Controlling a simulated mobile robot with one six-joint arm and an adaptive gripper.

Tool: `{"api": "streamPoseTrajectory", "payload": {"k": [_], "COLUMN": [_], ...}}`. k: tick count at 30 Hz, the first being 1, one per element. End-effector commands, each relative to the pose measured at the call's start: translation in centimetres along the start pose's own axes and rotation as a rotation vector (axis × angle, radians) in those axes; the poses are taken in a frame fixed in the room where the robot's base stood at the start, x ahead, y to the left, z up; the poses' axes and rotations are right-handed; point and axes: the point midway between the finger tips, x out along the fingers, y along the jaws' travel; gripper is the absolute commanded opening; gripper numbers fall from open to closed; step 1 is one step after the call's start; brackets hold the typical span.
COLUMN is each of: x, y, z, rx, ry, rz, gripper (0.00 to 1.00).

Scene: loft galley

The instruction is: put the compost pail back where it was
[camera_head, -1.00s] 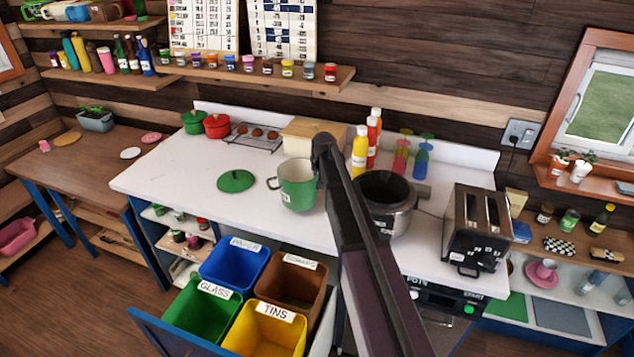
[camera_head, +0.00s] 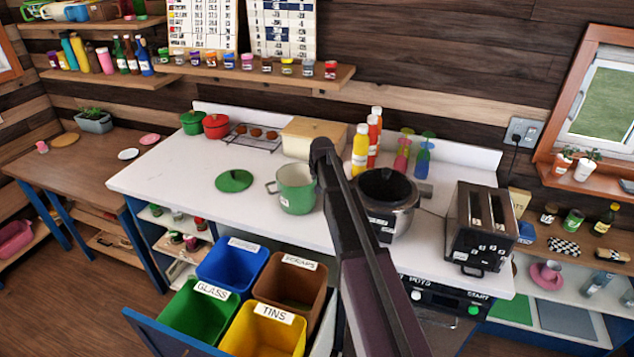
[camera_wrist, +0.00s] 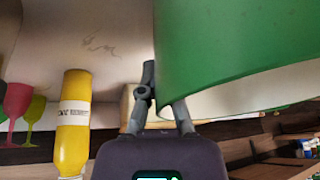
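The compost pail appears to be the green pail (camera_head: 297,199) with a light inside, upright on the white counter, a loop handle on its left. A round green lid (camera_head: 234,181) lies flat to its left. My gripper (camera_head: 318,158) is at the pail's right rim. In the wrist view, which looks upside down, the pail (camera_wrist: 240,55) fills the upper right. My gripper's fingers (camera_wrist: 160,100) are close against it, and the pail hides one fingertip. I cannot tell whether they are closed on its rim or a handle.
A silver cooker (camera_head: 386,205) stands close on the right, with a toaster (camera_head: 482,228) beyond. A yellow bottle (camera_head: 360,152) and a bread box (camera_head: 312,138) stand behind. An open drawer of sorting bins (camera_head: 272,330) juts out in front. The counter's left part is clear.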

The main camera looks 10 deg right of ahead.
Motion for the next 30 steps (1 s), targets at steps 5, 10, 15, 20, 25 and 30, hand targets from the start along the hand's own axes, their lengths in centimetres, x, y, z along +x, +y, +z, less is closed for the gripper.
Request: {"api": "streamPoseTrajectory", "payload": {"k": [5,10,15,20,25,30], "x": [0.04,0.21,0.2,0.2,0.13,-0.32], "y": [-0.02,0.01,0.01,0.02,0.02,0.01], "z": [0.01,0.09,0.08,0.08,0.05,-0.05], "rx": [0.0,0.0,0.0,0.0,0.0,0.0], "ry": [0.0,0.0,0.0,0.0,0.0,0.0], "rz": [-0.001,0.0,0.0,0.0,0.0,0.0], "gripper": [0.0,0.2,0.43,0.43,0.43,0.43]}}
